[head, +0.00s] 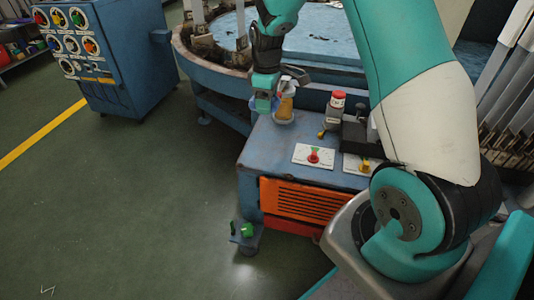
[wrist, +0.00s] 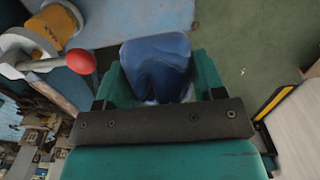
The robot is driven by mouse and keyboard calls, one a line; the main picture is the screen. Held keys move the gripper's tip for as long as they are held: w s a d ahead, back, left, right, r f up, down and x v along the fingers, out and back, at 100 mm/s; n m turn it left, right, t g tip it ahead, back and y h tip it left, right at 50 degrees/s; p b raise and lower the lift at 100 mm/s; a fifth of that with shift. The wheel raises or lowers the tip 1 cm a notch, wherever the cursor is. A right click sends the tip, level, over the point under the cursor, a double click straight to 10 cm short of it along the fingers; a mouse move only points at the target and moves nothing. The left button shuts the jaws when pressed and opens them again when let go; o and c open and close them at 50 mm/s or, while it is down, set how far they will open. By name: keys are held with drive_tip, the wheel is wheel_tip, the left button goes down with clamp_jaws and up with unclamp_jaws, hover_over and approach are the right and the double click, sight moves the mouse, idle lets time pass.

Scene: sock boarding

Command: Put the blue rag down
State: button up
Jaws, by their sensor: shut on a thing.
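My gripper (head: 264,104) is in the head view at the left edge of a blue cabinet top, close beside an amber bottle. In the wrist view, its teal fingers (wrist: 160,82) are shut on the blue rag (wrist: 157,66), a dark blue folded bundle. The rag is mostly hidden behind my gripper in the head view. In the wrist view, the green floor lies to the rag's right and the blue surface to its left. I cannot tell whether the rag touches the cabinet top.
A red ball knob (wrist: 81,61) is left of the rag. A round blue machine (head: 212,74) stands behind. Open floor (head: 120,200) lies left.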

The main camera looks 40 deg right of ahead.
sight(267, 156)
wheel_tip(267, 156, down, 19)
drive_tip(key=b, duration=0.5)
drive_tip(key=shift+r, duration=0.1)
drive_tip(key=o, duration=0.8)
drive_tip(key=shift+o, duration=0.2)
